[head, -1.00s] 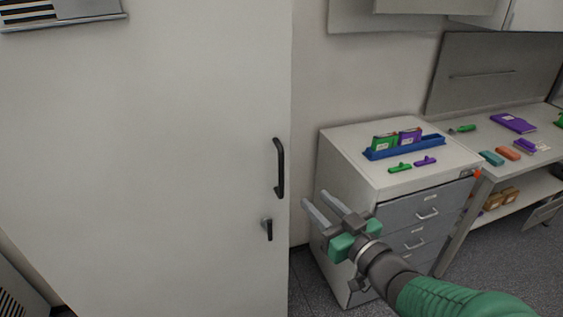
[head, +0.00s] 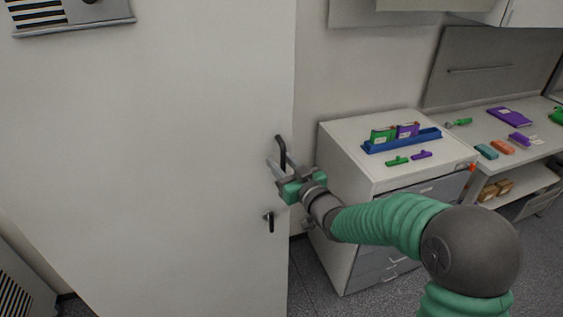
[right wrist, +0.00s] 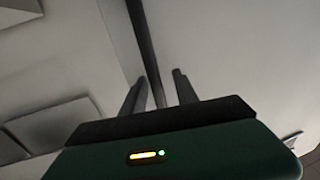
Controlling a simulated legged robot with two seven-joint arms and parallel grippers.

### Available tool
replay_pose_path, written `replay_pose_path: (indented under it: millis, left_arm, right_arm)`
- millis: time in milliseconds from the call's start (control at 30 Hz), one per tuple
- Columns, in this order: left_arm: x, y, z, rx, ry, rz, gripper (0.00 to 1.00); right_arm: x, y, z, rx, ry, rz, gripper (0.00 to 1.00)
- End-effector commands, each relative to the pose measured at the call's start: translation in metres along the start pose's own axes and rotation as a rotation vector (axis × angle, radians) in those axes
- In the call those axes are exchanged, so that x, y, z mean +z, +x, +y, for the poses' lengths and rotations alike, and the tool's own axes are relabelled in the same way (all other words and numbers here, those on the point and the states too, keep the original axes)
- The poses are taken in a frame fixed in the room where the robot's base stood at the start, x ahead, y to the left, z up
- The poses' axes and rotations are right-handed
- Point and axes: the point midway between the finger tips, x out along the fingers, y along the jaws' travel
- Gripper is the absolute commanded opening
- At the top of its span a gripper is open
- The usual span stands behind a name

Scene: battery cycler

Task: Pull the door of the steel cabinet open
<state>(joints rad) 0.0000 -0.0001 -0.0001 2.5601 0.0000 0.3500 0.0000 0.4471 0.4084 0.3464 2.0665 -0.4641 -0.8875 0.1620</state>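The steel cabinet's pale door (head: 150,160) fills the left of the head view and looks closed. Its black upright bar handle (head: 281,150) is near the door's right edge; the gripper hides its lower part. My right gripper (head: 271,170) is at the handle, fingers pointing to the door. In the right wrist view the dark handle bar (right wrist: 143,40) runs down between the two fingertips (right wrist: 160,85), with gaps showing beside it, so the gripper is open. My left gripper is not in view.
A drawer unit (head: 345,150) stands right of the cabinet, with a blue tray (head: 400,142) and small green and purple items on top. A workbench (head: 480,135) is further right. My right arm passes in front of the drawers.

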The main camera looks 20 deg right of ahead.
Motion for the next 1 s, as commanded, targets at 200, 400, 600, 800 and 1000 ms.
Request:
replay_pose_path:
  millis: [200,400,600,800,1000]
  left_arm:
    - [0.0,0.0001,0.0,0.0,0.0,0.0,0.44]
    - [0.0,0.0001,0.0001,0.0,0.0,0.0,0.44]
    - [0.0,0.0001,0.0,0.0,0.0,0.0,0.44]
    - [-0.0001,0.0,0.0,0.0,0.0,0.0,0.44]
    - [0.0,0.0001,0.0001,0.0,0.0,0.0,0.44]
  right_arm:
    - [-0.0002,-0.0009,0.0007,0.001,0.0,0.0,0.15]
    - [-0.0002,-0.001,0.0011,0.002,0.0,0.0,0.0]
    - [-0.0002,-0.0011,0.0019,0.003,0.0,0.0,0.0]
    - [-0.0003,-0.0011,0.0014,0.002,0.0,0.0,0.0]
    - [-0.0004,-0.0011,0.0014,0.002,-0.001,0.001,0.0]
